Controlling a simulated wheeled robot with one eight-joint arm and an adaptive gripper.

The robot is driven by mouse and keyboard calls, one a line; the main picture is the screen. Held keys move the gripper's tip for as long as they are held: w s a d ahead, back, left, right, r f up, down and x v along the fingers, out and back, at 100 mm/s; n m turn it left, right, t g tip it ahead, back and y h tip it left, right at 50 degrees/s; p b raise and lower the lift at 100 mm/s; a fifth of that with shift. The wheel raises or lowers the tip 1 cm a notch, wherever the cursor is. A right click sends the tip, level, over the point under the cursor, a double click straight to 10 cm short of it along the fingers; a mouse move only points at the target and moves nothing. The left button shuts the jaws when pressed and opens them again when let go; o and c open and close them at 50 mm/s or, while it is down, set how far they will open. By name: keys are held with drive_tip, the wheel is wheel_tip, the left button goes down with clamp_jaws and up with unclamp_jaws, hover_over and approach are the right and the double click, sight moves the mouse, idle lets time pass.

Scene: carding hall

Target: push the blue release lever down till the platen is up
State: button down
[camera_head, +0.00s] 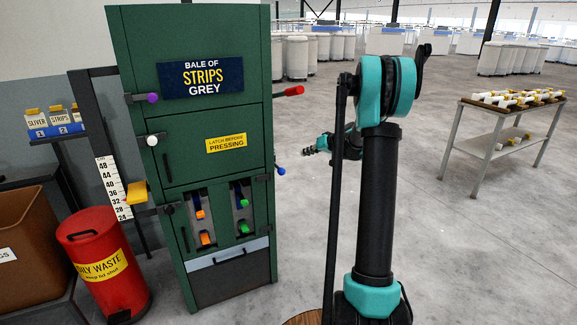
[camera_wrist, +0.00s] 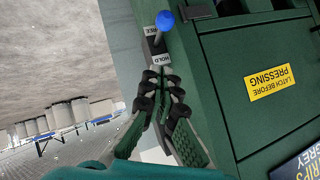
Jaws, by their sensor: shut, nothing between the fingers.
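The green baling press (camera_head: 195,150) stands left of centre in the head view. The release lever with a blue knob (camera_head: 280,171) sticks out of its right side. In the wrist view the blue knob (camera_wrist: 165,19) is at the top, on a rod from a small plate (camera_wrist: 157,45) with two labels, one reading HOLD. My gripper (camera_head: 306,151) is shut and empty, right of and slightly above the knob in the head view. In the wrist view its fingertips (camera_wrist: 162,80) are below the plate, apart from the knob. I cannot make out the platen itself.
A red lever (camera_head: 292,91) is higher on the same side. Left are a height scale (camera_head: 113,187) with a yellow pointer (camera_head: 136,193) and a red waste bin (camera_head: 105,260). A bobbin trolley (camera_head: 470,140) stands far right. The floor right of the press is open.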

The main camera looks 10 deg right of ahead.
drive_tip(key=s+f+x, duration=0.2)
drive_tip(key=x, duration=1)
drive_tip(key=shift+w+a+f, duration=0.2)
drive_tip(key=shift+a+f, duration=0.15)
drive_tip(key=shift+a, duration=0.05)
